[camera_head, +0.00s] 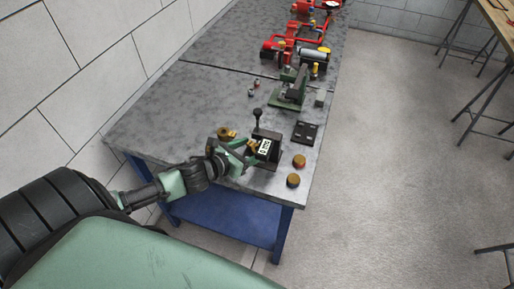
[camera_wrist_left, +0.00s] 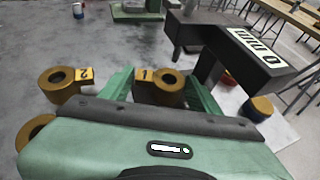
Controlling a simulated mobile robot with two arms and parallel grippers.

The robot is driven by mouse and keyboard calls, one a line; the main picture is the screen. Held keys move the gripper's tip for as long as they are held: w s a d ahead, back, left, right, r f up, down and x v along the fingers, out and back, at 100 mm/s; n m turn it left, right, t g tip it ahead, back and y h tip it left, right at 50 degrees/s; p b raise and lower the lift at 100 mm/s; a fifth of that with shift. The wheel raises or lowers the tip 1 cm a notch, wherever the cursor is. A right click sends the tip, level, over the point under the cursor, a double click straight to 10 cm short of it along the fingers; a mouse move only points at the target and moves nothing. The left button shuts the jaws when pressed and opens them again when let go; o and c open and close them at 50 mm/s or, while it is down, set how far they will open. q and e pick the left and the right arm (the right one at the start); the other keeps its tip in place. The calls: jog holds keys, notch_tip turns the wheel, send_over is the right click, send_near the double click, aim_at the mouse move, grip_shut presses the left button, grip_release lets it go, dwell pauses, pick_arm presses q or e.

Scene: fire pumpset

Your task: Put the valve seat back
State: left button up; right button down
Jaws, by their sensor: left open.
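Brass rings with numbered tags, likely the valve seats, stand on the grey workbench (camera_head: 160,120). In the left wrist view the ring tagged 1 (camera_wrist_left: 165,84) sits between the two green fingers of my left gripper (camera_wrist_left: 157,80). The fingers are open, and I cannot tell whether they touch it. The ring tagged 2 (camera_wrist_left: 56,86) stands to its left. A third brass ring (camera_wrist_left: 32,130) is partly hidden by the gripper body. In the head view my left gripper (camera_head: 243,153) is low at the bench's near end, beside a brass ring (camera_head: 227,133). My right gripper is not in view.
A dark gauge with a digital display (camera_head: 264,148) stands right beside the gripper. Two brass-topped round pieces (camera_head: 299,161) (camera_head: 293,180) stand near the right edge. A black tray (camera_head: 306,132), a green fixture (camera_head: 290,90) and red pump parts (camera_head: 290,48) lie farther back. The bench's left side is clear.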

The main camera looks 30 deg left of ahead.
aim_at(255, 147)
pick_arm(q)
jog(key=shift+x, duration=1.55)
jog(key=shift+r, duration=0.1)
jog(key=shift+c, duration=0.3)
grip_shut()
jog(key=shift+r, duration=0.1)
